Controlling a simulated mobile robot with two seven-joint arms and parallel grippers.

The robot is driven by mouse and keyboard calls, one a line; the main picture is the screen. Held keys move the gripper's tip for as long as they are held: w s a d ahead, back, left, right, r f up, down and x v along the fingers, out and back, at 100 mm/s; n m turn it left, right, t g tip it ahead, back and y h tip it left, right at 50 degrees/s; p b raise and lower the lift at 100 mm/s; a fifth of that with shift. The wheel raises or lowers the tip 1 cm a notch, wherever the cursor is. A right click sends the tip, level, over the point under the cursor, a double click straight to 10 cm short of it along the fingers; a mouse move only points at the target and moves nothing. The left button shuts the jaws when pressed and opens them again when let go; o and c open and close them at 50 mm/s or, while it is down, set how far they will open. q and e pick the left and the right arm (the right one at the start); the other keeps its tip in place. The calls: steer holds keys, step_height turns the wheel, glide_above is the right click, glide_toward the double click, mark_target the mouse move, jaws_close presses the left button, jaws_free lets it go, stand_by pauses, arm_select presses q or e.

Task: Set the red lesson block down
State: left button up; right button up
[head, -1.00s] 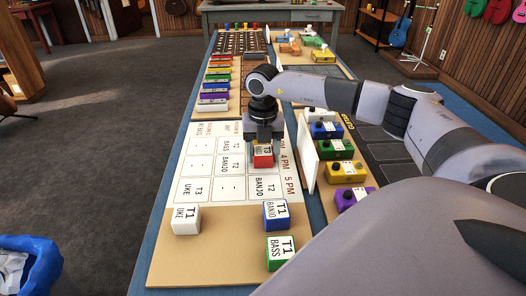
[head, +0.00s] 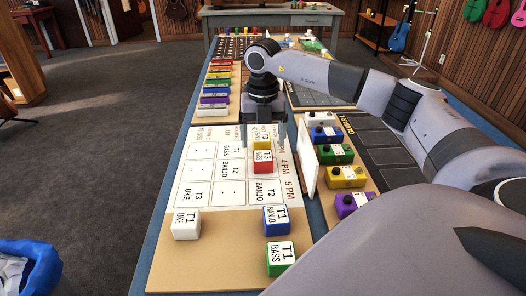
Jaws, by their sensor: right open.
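The red lesson block (head: 262,168), with a white top marked T3, stands upright on the white lesson chart (head: 212,168), towards the chart's right side. A block with a yellow front (head: 262,145) stands right behind it. My right gripper (head: 263,132) is open above and behind the red block, its fingers apart and clear of the red block. The gripper partly hides the far part of the chart. My left gripper is not in view.
White (head: 186,225), blue (head: 277,221) and green (head: 281,261) blocks stand on the tan near edge. A white upright panel (head: 307,168) and several pedals, including a purple one (head: 352,203), are at the right. Coloured bars (head: 214,89) lie beyond the chart.

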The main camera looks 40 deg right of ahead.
mark_target(263, 155)
step_height(263, 155, up, 6)
steer(key=shift+f, duration=0.1)
stand_by(0.6)
